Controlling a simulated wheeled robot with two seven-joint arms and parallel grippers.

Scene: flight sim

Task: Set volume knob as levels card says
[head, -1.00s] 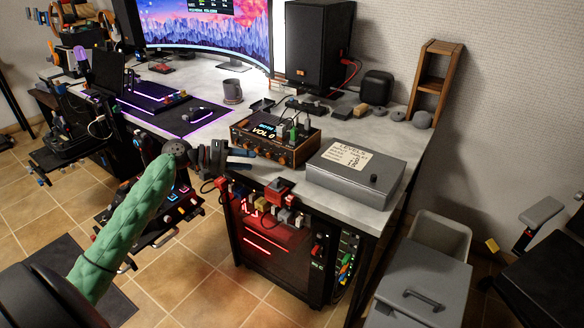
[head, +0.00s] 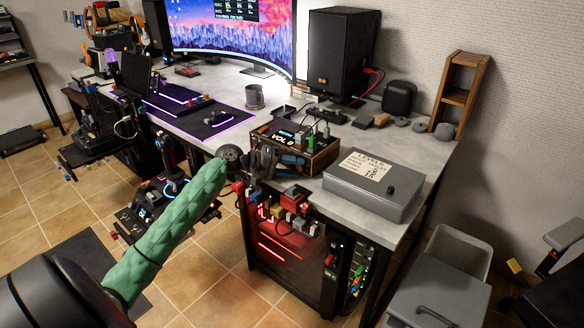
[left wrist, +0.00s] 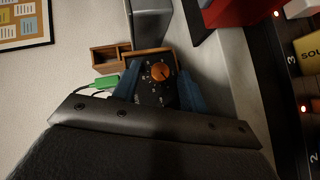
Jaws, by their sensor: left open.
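The volume unit (head: 318,158) is a wood-sided box near the desk's front edge, and its display reads "VOL 0". In the left wrist view, its orange volume knob (left wrist: 160,71) sits on a dark panel with a dial scale around it. My left gripper (head: 264,160) is open in front of the unit's left part, partly covering it. In the left wrist view the blue fingers of the left gripper (left wrist: 160,88) stand either side of the knob, apart from it. The levels card (head: 366,165) lies on a grey box; its heading reads "LEVELS", the smaller lines are unreadable. My right gripper is out of view.
The grey box (head: 352,187) stands right of the unit. Red and other coloured switches (head: 296,201) hang along the desk front. A mug (head: 254,96), a speaker (head: 336,60) and a monitor (head: 225,30) stand behind. A grey bin (head: 458,250) stands on the floor at right.

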